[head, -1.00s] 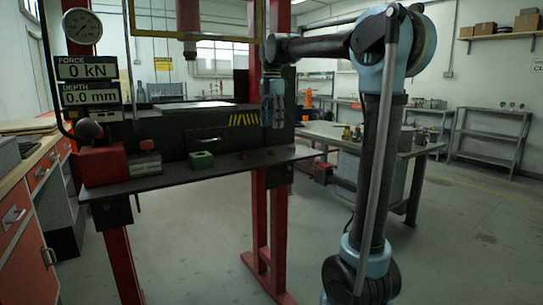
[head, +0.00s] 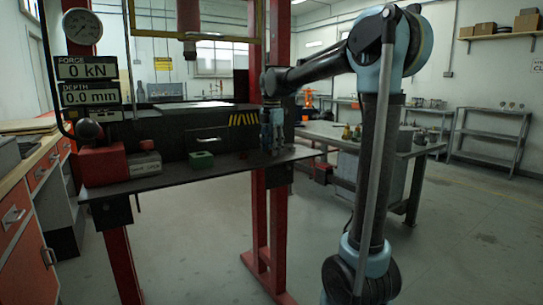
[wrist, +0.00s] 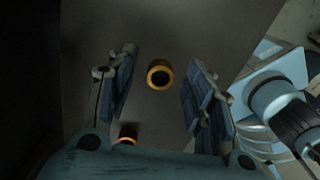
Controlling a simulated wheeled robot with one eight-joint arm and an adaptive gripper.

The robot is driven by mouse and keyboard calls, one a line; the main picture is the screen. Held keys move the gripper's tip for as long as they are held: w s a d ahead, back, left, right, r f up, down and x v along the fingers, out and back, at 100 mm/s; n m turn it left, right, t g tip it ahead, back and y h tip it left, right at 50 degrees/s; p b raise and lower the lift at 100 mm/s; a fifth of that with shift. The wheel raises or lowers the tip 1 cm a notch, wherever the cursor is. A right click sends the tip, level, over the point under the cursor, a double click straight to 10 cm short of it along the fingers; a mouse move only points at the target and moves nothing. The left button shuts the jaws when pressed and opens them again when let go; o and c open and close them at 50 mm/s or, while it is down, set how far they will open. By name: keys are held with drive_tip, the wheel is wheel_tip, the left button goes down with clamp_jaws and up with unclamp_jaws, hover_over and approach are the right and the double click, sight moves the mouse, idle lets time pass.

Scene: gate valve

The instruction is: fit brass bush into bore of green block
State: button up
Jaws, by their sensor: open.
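The green block (head: 202,160) sits on the dark shelf of the press frame, left of my gripper (head: 272,143). In the head view my gripper points down over the right part of this shelf, low and close to its surface. In the wrist view my gripper (wrist: 158,84) is open, with its fingers spread apart. The brass bush (wrist: 160,73), a short hollow ring with a dark hole, appears between the fingers, and I see no finger touching it. In the head view the gripper hides it.
A second small orange-copper ring (wrist: 127,134) lies near the left finger's base in the wrist view. A red block and a grey labelled block (head: 145,164) stand on the shelf's left (head: 170,180). A metal table (head: 400,150) stands behind my arm.

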clamp_jaws()
idle(0.3)
